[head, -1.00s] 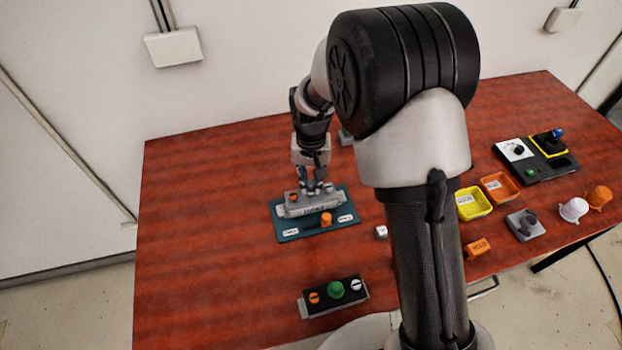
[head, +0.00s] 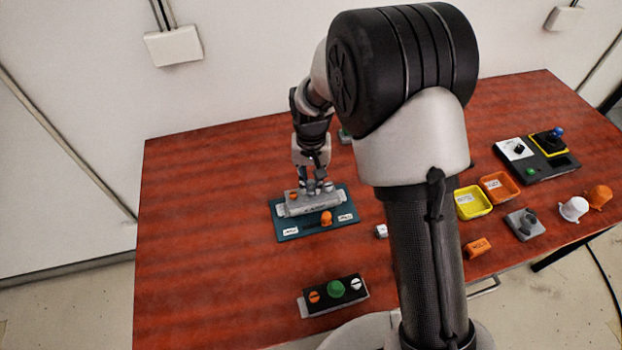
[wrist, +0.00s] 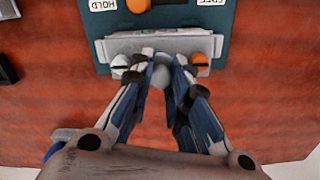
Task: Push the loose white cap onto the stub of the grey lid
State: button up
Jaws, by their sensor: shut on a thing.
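The grey lid (head: 306,205) lies along the back of a teal board; it also shows in the wrist view (wrist: 165,43). It has an orange slotted knob (wrist: 200,62) at one end and a white slotted knob (wrist: 120,64) at the other. My gripper (head: 316,186) is over the lid's middle, its fingers closed around a pale round piece (wrist: 160,75). I cannot tell whether this piece is the loose cap or part of the lid; the fingers hide any stub. A separate white cap-like piece (head: 573,209) stands at the far right.
The teal board (head: 290,233) carries an orange knob (head: 326,218). A small white block (head: 381,231) lies beside it. A three-button box (head: 335,293) is in front. Yellow (head: 473,203) and orange trays (head: 499,186), a grey block (head: 524,225) and a control panel (head: 537,157) are right.

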dwell(0.4)
jog(key=o, duration=0.9)
jog(key=shift+c, duration=0.2)
jog(key=o, duration=0.5)
jog(key=shift+r+p, duration=2.65)
jog(key=shift+r, duration=0.9)
jog(key=shift+c, duration=0.5)
